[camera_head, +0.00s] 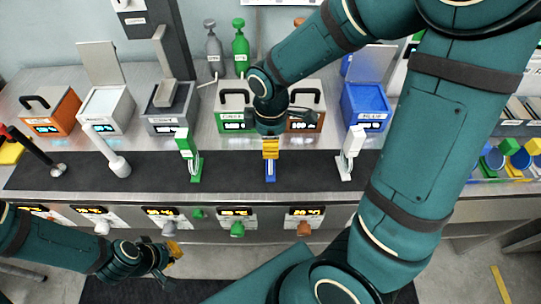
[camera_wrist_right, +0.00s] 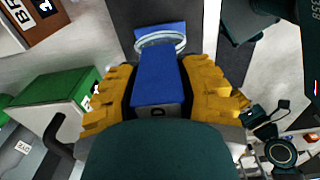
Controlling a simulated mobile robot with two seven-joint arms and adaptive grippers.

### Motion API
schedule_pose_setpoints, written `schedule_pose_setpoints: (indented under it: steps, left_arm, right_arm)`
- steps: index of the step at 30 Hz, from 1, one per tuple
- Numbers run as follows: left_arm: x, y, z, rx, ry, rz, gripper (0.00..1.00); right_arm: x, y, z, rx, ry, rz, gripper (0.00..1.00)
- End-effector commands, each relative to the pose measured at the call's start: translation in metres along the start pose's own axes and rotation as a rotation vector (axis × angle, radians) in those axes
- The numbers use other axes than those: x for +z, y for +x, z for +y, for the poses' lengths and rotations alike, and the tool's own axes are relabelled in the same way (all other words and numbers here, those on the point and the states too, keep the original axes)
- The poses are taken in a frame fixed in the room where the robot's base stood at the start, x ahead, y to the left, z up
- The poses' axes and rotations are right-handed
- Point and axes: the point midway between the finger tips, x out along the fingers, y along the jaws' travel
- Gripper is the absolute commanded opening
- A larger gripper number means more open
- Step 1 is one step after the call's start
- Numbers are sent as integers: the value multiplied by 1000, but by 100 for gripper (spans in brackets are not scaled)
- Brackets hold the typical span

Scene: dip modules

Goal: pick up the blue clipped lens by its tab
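The blue clipped lens (camera_head: 270,171) is upright on the dark mat, below my right gripper (camera_head: 270,148), in the head view. In the right wrist view its blue tab (camera_wrist_right: 160,80) with a letter D sits between the yellow fingers of that gripper (camera_wrist_right: 160,95). The fingers lie close along both sides of the tab and look shut on it. A clear ring-like lens (camera_wrist_right: 160,40) shows past the tab's far end. My left gripper (camera_head: 165,258) is low at the left, in front of the counter, away from the lens; its finger gap is not clear.
A green clipped piece (camera_head: 190,155) and a white one (camera_head: 348,155) stand either side on the mat (camera_head: 230,172). Green (camera_head: 233,100), brown (camera_head: 305,120) and blue (camera_head: 368,105) boxes stand behind. A white-ended rod (camera_head: 112,155) leans at left. Knobs line the counter front.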

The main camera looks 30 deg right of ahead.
Motion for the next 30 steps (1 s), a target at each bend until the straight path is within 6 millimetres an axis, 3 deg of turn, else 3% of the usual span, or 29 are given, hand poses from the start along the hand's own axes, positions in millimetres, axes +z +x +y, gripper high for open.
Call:
schedule_pose_setpoints:
  steps: [16,30]
  left_arm:
    - [-1,-2,1,0,-1,2,0]
    - [-10,-21,8,-2,-6,20,0]
  right_arm:
    - [0,-6,0,0,0,0,0]
    - [0,-88,1,3,1,2,0]
